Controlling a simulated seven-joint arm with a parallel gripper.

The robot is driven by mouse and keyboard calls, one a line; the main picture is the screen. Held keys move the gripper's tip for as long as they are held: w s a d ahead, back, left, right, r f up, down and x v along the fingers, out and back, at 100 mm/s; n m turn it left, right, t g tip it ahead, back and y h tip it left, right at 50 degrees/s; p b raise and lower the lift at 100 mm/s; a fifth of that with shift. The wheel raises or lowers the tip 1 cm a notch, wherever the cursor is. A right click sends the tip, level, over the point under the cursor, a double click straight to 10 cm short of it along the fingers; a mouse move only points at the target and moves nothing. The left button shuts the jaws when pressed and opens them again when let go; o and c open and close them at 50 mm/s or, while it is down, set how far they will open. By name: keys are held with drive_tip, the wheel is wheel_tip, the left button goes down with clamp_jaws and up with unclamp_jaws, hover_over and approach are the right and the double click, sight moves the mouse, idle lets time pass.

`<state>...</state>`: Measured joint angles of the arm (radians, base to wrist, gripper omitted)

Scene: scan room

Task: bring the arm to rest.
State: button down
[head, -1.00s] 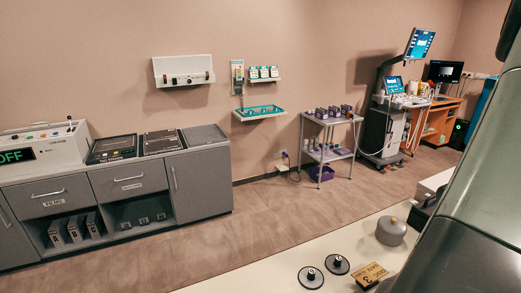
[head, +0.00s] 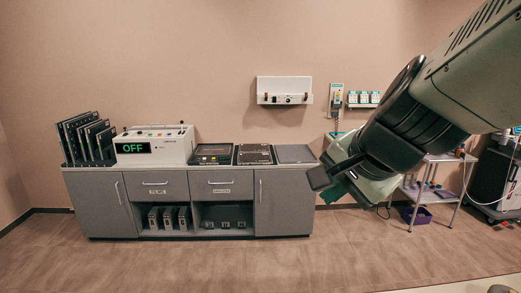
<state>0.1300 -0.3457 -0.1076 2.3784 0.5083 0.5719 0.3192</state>
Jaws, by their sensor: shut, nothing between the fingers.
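My gripper (head: 335,183) is at the end of my arm, which reaches in from the upper right in the head view. It points down and to the left, in front of the right end of the grey cabinet (head: 285,205). Its fingers look closed and nothing shows between them. It seems to hang in the air, apart from the furniture. My arm hides part of the wall and of the purple-stocked cart (head: 443,192).
On the cabinet stand a control box (head: 152,145) reading OFF, upright dark panels (head: 85,139) and flat black trays (head: 212,154). A white wall unit (head: 284,90) hangs above. The floor (head: 200,262) in front is clear. A pale table edge (head: 460,286) shows at bottom right.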

drive_tip(key=s+a+n+g+h, duration=0.1)
drive_tip(key=s+a+n+h, duration=0.1)
drive_tip(key=s+n, duration=0.9)
drive_tip(key=shift+s+a+r+g, duration=0.4)
drive_tip(key=shift+s+a+r, duration=0.1)
drive_tip(key=shift+s, duration=0.55)
